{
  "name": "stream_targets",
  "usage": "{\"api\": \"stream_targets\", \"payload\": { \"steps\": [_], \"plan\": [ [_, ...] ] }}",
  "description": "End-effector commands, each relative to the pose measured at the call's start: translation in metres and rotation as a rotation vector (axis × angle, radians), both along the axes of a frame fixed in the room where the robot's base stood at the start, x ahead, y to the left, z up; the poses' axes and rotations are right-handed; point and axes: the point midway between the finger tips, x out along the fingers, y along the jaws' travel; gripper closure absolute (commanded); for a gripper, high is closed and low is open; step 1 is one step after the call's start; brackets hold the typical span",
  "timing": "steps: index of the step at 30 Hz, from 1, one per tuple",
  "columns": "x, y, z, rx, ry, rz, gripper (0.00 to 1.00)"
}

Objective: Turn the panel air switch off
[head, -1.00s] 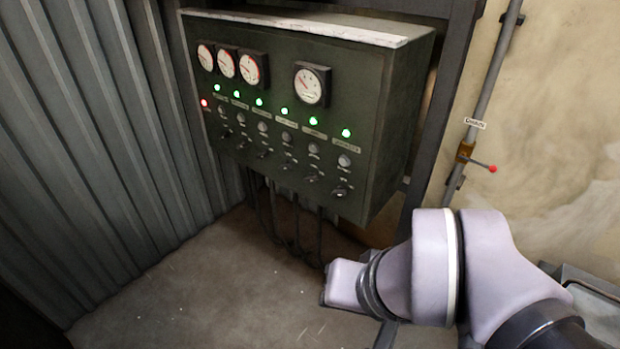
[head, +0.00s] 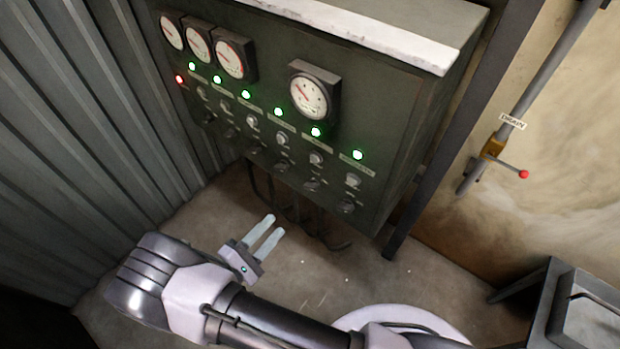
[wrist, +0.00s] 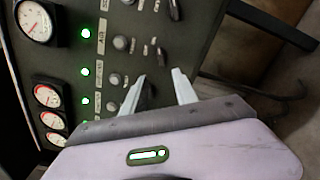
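The dark green control panel (head: 400,130) carries a row of round knobs with dark switches below them. The wrist view shows a label reading AIR (wrist: 101,40) beside a lit green lamp (wrist: 85,33). In that row is a dark switch (wrist: 161,57), which I take for the air switch; in the head view it seems to be the second from the right (head: 311,185). Its exact setting is too small to tell. My gripper (head: 269,226) is open and empty, apart from the panel. In the wrist view its fingertips (wrist: 159,75) lie on either side just short of that switch.
Neighbouring switches sit close on both sides, one (wrist: 148,96) near the left finger in the wrist view. Cables (head: 290,205) hang below the panel. A corrugated wall (head: 70,130) stands left. A drain valve with a red-tipped handle (head: 523,174) is at right. Open floor lies below.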

Motion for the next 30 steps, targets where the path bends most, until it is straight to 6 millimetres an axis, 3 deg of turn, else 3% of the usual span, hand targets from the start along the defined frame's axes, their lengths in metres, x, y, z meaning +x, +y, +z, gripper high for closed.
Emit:
{"api": "stream_targets", "payload": {
  "steps": [9, 15, 27, 28, 30],
  "plan": [
    [0.075, -0.062, -0.003, 0.000, 0.003, -0.010, 0.65],
    [0.107, -0.086, -0.002, 0.000, 0.004, -0.006, 0.65],
    [0.118, -0.093, 0.000, -0.001, 0.004, -0.004, 0.65],
    [0.118, -0.093, 0.000, -0.001, 0.004, -0.004, 0.67],
    [0.118, -0.093, 0.000, -0.001, 0.004, -0.004, 0.81]
  ]
}}
